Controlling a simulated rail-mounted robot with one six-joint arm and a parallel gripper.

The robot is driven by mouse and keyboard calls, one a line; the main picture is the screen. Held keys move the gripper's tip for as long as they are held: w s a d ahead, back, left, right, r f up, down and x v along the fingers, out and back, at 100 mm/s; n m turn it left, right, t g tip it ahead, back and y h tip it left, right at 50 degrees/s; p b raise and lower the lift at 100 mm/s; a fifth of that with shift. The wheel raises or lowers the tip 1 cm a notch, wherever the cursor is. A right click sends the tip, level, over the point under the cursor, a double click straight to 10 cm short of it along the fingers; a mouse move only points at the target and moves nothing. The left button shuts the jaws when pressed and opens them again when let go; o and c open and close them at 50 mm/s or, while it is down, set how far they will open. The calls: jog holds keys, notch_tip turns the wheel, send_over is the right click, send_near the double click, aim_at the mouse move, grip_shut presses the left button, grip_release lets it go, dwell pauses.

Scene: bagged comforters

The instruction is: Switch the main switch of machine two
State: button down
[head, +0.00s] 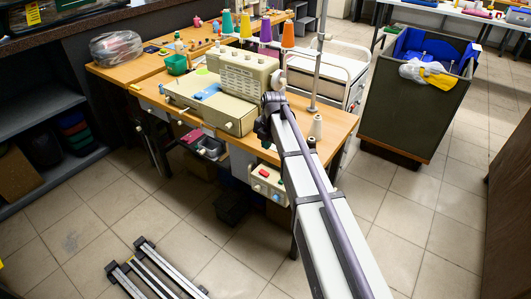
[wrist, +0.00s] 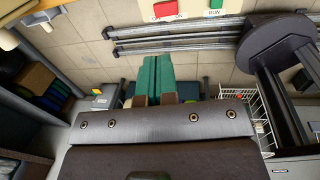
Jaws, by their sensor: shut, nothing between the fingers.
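In the wrist view a white panel at the top edge carries a red button (wrist: 166,9) and a green button (wrist: 215,4), partly cut off. My gripper (wrist: 156,60) shows there as two green fingers side by side, shut and empty, below the panel and apart from it in the picture. In the head view my arm crosses in front of the table, and the fingers are hidden. A cream sewing machine (head: 243,75) stands on the table.
Thread cones (head: 265,32) stand behind the machine and a cone (head: 316,127) stands at the table's right. Another box with a red part (head: 192,135) hangs further left under the table. A bin (head: 415,95) stands at right. Metal rails (head: 150,270) lie on open tiled floor.

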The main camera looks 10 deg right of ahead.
aim_at(262, 170)
jog(key=f+b, duration=0.4)
jog(key=w+f+b, duration=0.1)
jog(key=f+b, duration=0.3)
jog(key=a+f+b, duration=0.1)
jog(key=f+b, duration=0.3)
jog(key=f, duration=0.1)
jog(key=shift+w+a, duration=0.1)
jog(key=shift+w, duration=0.05)
jog(key=shift+r, duration=0.1)
